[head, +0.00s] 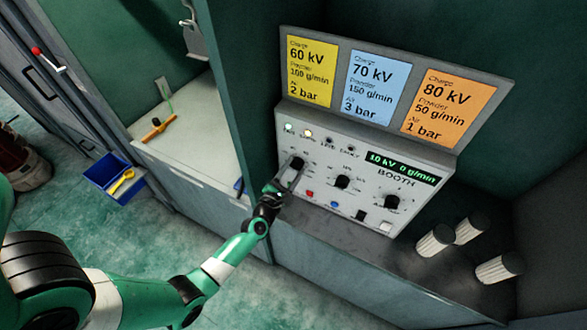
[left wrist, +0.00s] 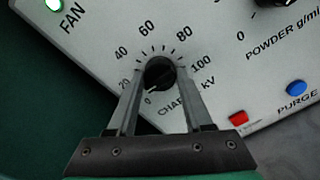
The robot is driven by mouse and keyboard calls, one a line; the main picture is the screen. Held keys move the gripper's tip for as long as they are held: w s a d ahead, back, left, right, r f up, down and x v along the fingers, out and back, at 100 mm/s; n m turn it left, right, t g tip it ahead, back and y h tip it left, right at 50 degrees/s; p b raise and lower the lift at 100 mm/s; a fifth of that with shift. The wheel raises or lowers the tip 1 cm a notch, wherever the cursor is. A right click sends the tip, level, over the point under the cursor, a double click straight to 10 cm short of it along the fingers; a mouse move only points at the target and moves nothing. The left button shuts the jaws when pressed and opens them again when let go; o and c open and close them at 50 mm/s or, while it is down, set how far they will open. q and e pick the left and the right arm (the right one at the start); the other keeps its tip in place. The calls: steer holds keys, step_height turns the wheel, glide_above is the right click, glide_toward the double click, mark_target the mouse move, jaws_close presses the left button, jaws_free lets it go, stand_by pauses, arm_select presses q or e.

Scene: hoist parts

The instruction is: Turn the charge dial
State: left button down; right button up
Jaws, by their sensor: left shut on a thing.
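The charge dial (head: 297,163) is the black left-hand knob on the grey booth panel (head: 330,192). In the left wrist view the dial (left wrist: 160,72) sits inside a printed kV scale marked 20 to 100. A pale mark on it seems to point to the lower left, near the low end. My left gripper (head: 291,174) is shut on the dial, with one finger on each side (left wrist: 160,78). The panel's display (head: 400,167) reads about 10 kV and 0 g/min. My right gripper is not in view.
Two more black knobs (head: 342,181) (head: 391,202) are to the right. Red (left wrist: 238,118) and blue (left wrist: 296,88) buttons lie below. Yellow, blue and orange setting cards (head: 375,87) stand above. Several white ribbed cylinders (head: 470,228) are at the right.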

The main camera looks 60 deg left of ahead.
arm_select(q)
steer(key=m+p, duration=0.1)
steer(key=m, duration=0.7)
steer(key=shift+r, duration=0.1)
steer(key=m, duration=0.4)
steer(key=shift+p, duration=0.4)
steer(key=m, duration=0.3)
steer(key=shift+m+p, duration=0.3)
steer(key=shift+p, duration=0.1)
steer(key=m+p, duration=0.1)
steer(key=m, duration=0.2)
steer(key=shift+m, duration=0.3)
steer(key=m+p, duration=0.1)
steer(key=m, duration=0.3)
steer(key=shift+m, duration=0.3)
steer(key=m, duration=0.3)
steer(key=shift+m+p, duration=0.6)
steer(key=shift+m, duration=1.6)
